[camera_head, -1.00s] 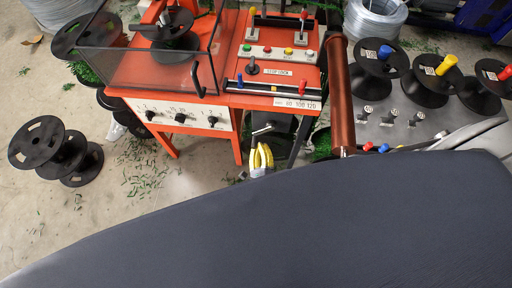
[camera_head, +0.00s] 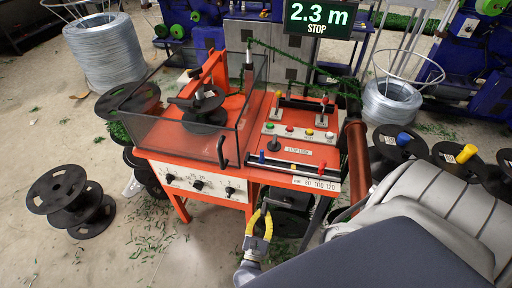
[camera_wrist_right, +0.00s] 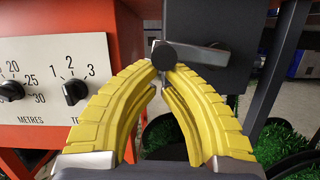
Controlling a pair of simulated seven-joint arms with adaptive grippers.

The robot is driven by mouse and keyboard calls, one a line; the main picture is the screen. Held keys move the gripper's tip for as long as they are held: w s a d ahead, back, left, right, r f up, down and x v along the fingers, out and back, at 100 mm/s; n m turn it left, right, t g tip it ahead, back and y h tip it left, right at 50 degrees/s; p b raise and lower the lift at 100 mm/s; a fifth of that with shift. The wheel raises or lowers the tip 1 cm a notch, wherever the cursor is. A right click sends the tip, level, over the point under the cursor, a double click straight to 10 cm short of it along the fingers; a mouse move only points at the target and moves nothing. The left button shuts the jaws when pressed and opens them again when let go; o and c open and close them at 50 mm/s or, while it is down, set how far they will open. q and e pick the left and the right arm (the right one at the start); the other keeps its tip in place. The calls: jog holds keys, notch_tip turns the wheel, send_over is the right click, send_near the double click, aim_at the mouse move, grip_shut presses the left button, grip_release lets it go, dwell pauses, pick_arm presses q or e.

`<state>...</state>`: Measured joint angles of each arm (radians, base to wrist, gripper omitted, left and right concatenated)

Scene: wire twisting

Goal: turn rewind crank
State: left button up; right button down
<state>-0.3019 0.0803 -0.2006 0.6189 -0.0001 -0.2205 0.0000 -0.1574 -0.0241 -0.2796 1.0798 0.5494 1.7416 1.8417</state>
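The orange machine (camera_head: 215,150) stands in the middle of the head view. The rewind crank (camera_wrist_right: 200,54) shows in the right wrist view as a grey arm with a dark round knob, in front of a dark grey housing. My right gripper (camera_head: 261,212) has yellow curved fingers and is below the machine's front edge. In the right wrist view its fingers (camera_wrist_right: 166,68) converge at the knob, one on each side, and appear shut on it. The knob hides part of the fingertips. In the head view the crank is hard to make out. My left gripper is not in view.
A panel with dials (camera_wrist_right: 75,91) is left of the fingers. A copper-coloured roller (camera_head: 357,160) and spools (camera_head: 392,146) are at the right. Black reels (camera_head: 70,205) stand on the floor at the left. A display (camera_head: 318,18) reads 2.3 m STOP. Green clippings litter the floor.

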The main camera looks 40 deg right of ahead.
aim_at(263, 209)
notch_tip(263, 209, up, 4)
jog(key=m, duration=0.1)
jog(key=m+g, duration=0.1)
jog(key=m, duration=0.3)
jog(key=shift+f+g+h, duration=0.25)
jog(key=shift+g+h, duration=0.05)
jog(key=shift+h, duration=0.1)
jog(key=shift+s+d+r+m+g, duration=0.2)
jog(key=shift+r+m, duration=0.25)
jog(key=shift+m, duration=0.45)
jog(key=shift+s+d+r+m+g, duration=0.1)
jog(key=shift+r+m+g, duration=0.35)
jog(key=shift+m, duration=0.45)
jog(key=shift+s+d+r+m+g, duration=0.15)
jog(key=shift+r+m, duration=0.35)
jog(key=shift+m, duration=0.4)
jog(key=shift+a, duration=0.1)
